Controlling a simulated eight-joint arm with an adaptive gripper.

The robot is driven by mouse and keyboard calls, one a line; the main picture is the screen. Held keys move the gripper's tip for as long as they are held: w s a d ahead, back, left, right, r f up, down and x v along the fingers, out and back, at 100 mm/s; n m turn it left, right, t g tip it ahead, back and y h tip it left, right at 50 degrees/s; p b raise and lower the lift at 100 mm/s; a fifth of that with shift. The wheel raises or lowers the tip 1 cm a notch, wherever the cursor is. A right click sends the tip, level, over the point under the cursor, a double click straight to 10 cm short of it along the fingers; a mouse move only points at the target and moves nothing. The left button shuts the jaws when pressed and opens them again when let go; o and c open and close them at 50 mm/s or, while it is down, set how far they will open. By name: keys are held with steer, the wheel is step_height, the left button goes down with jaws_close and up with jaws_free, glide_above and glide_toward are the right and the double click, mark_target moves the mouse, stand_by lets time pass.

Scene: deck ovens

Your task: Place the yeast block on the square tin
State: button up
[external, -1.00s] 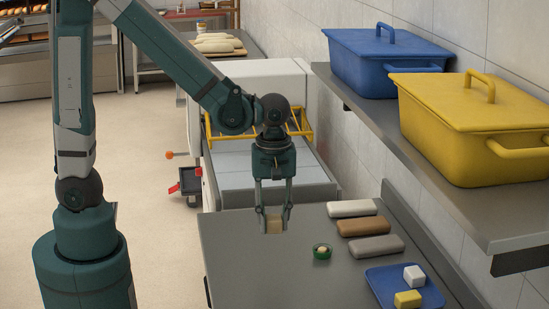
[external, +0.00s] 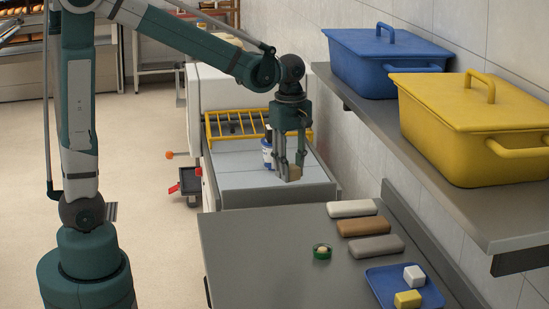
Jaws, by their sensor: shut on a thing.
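My gripper (external: 287,174) is shut on a small tan block (external: 295,173), which looks like the yeast block. The fingers point down and the block sits between their tips, over the pale top of the white machine (external: 235,182). I cannot tell whether the block touches that top. No thing shows clearly as a square tin; a tin could be hidden behind my gripper. A square blue tray (external: 378,291) lies at the right of the steel table, with a white cube (external: 414,276) and a yellow cube (external: 407,299) on it.
A blue and white container (external: 266,152) stands just left of my gripper. A yellow rack (external: 225,127) is behind. A shelf with lidded bins (external: 470,125) overhangs at right.

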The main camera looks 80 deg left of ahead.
steer(key=w+a+r+n+p, duration=0.1)
steer(key=a+r+p, duration=0.2)
steer(key=a, duration=1.2)
steer(key=w+a+r+n+p, duration=0.1)
steer(key=a+r+p, duration=0.3)
steer(key=a, duration=1.1)
steer(key=w+a+r+n+p, duration=0.1)
steer(key=a+r+n+p, duration=0.2)
steer(key=a+p, duration=0.4)
steer(key=a, duration=0.8)
steer(key=shift+w+a+r+p, duration=0.25)
steer(key=shift+a+p, duration=0.05)
steer(key=shift+a, duration=0.1)
steer(key=shift+f, duration=3.15)
steer(key=shift+f, duration=1.85)
steer(key=shift+f, duration=0.15)
